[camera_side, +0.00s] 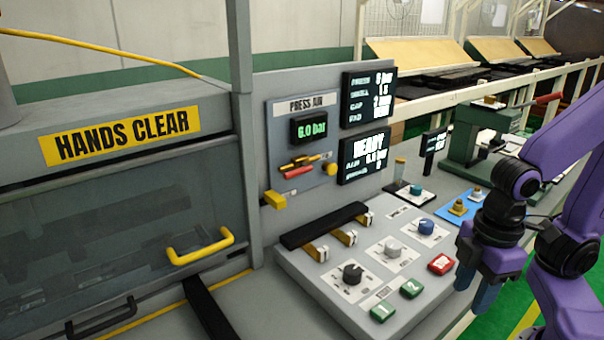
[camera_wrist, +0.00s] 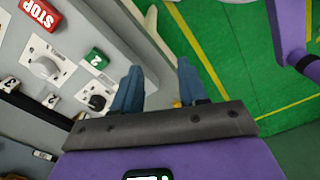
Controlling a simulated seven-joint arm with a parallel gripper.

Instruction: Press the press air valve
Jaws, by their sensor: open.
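The press air valve (camera_side: 298,168) is on the grey PRESS AIR panel (camera_side: 283,120) in the side view. It has a red and yellow handle lying nearly level below a small display (camera_side: 308,127) reading 6.0 bar. My gripper (camera_side: 475,287) has blue fingers pointing down. It is at the right front, beyond the right edge of the control console and well away from the valve. In the wrist view my gripper (camera_wrist: 158,82) has its fingers apart with nothing between them. The valve does not show in the wrist view.
The sloped console (camera_side: 345,315) carries knobs, levers, green buttons and a red STOP button (camera_side: 441,264), which shows in the wrist view (camera_wrist: 40,13). Screens (camera_side: 364,155) stand beside the panel. A yellow-handled guard (camera_side: 200,247) is at left. Green floor (camera_wrist: 235,60) lies below my gripper.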

